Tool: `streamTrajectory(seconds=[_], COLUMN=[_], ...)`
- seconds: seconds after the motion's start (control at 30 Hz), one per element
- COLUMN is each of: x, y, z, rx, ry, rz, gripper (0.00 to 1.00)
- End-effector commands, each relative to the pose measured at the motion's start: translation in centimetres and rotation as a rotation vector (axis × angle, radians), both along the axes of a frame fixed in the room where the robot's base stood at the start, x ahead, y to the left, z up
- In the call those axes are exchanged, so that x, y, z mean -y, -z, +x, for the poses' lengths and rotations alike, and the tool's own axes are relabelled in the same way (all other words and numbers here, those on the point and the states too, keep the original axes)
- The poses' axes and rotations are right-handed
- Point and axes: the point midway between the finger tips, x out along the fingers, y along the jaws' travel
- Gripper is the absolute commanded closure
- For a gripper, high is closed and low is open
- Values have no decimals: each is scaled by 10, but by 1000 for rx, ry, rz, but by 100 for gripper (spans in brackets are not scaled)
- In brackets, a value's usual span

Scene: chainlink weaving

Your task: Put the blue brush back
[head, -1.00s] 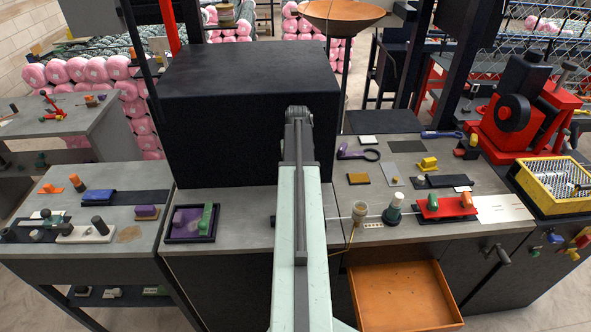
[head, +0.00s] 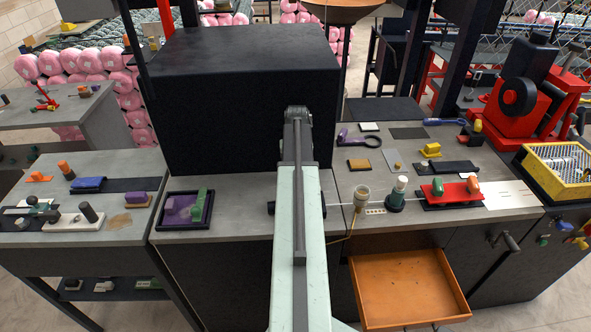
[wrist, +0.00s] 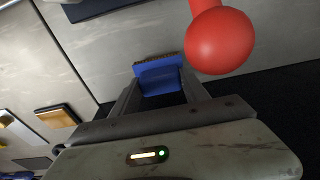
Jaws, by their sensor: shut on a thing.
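In the wrist view my gripper (wrist: 160,100) is shut on the blue brush (wrist: 160,80), which sits between the two fingers with its brown bristle edge facing up in the picture. Grey worktop shows behind the brush; I cannot tell how high above it the brush is. In the head view my arm reaches forward over the worktop, and the gripper and held brush are hidden from sight.
A large black box (head: 240,100) stands behind the worktop. A red ball-shaped knob (wrist: 220,40) is close to the gripper's right. An orange drawer (head: 408,285) is open at the front. A purple-and-green tray (head: 185,210), red block (head: 448,191) and yellow crate (head: 560,175) stand around.

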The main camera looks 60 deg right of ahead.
Motion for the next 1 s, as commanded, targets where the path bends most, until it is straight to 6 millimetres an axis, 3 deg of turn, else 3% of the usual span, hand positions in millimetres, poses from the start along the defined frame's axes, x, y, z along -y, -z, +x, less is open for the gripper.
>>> streamTrajectory(seconds=[0.63, 0.67, 0.7, 0.73, 1.0], x=[0, 0, 0, 1, 1], y=[13, 12, 12, 12, 12], z=[-1, -1, -1, -1, -1], rx=[0, 0, 0, 0, 0], ry=[1, 1, 1, 1, 2], rz=[0, 0, 0, 0, 0], gripper=[89, 39, 28, 22, 22])
